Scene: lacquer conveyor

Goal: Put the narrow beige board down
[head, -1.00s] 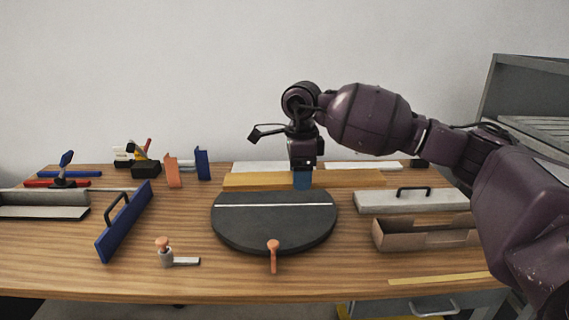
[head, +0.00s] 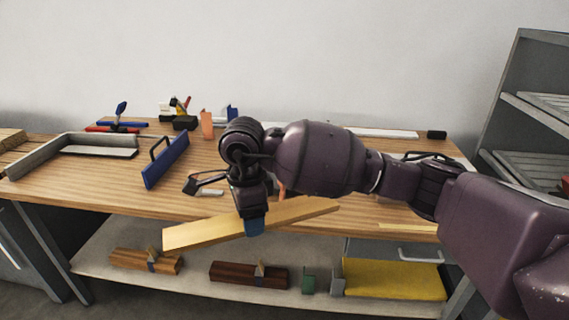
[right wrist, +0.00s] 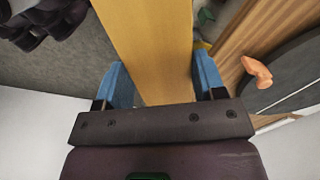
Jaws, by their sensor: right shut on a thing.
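The narrow beige board (head: 200,234) is held by my right gripper (head: 254,227) in the head view. The board is slanted, its right end higher in the picture, and it appears in front of the workbench's front edge, above the lower shelf. In the right wrist view the board (right wrist: 146,40) runs between the two blue fingers of the right gripper (right wrist: 160,78). The gripper is shut on it near the middle of its length. My left gripper is not in view.
The wooden workbench (head: 60,180) has a blue float (head: 167,160) at left. Its lower shelf (head: 200,275) carries dark wooden blocks (head: 240,274) and a yellow slab (head: 395,280). A dark round disc (right wrist: 295,80) shows in the right wrist view. A grey rack (head: 535,110) stands at right.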

